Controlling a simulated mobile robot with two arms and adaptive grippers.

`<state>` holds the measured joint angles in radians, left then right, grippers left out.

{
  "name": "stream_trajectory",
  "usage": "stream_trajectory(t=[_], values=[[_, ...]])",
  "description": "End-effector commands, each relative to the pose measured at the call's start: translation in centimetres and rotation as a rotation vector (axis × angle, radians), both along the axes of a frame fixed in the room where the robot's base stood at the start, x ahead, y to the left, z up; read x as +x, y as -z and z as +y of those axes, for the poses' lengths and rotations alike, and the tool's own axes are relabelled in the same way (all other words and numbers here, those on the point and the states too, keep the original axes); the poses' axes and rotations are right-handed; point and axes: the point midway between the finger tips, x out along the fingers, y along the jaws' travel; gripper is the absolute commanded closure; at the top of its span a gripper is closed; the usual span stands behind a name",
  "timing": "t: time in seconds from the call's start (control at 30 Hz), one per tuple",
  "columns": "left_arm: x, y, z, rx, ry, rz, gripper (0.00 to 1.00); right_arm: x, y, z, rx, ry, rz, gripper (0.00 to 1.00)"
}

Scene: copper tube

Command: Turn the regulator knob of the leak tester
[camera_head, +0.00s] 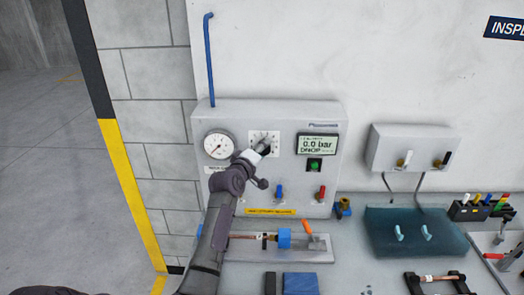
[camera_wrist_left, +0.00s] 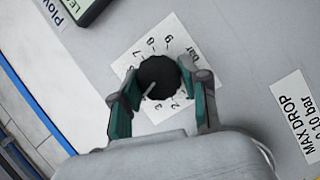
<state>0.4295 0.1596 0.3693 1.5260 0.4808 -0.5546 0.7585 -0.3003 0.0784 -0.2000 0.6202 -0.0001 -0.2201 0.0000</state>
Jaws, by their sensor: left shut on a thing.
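My left gripper (camera_wrist_left: 162,92) is shut on the knob, one finger on each side. In the head view my left arm and gripper (camera_head: 262,148) reach up from below and hide most of the knob. My right gripper is not in view.
Below the dial are a blue lever (camera_head: 280,192) and a red lever (camera_head: 321,193). A copper tube with a blue fitting (camera_head: 284,238) lies on a grey fixture under the box. A teal tray (camera_head: 380,238) and a grey wall box (camera_head: 412,150) are at the right.

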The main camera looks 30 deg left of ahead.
Motion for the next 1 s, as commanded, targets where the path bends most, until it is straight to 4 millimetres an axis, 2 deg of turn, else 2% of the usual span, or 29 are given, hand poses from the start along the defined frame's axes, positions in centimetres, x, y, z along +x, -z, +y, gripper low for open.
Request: stream_trajectory(t=[0.4,0.43,0.57,0.87,1.0], values=[[0.02,0.24,-0.14,0.005,0.003,0.008,0.90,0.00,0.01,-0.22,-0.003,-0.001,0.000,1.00],[0.02,0.24,-0.14,0.005,0.003,0.008,0.52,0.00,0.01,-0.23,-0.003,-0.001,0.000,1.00],[0.02,0.19,-0.13,0.004,0.003,0.007,0.31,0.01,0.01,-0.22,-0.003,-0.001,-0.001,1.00],[-0.03,0.05,-0.06,0.004,0.001,0.004,0.31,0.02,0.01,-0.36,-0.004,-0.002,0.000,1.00],[-0.82,0.03,-0.20,0.004,0.001,0.004,0.31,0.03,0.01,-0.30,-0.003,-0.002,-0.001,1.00]])
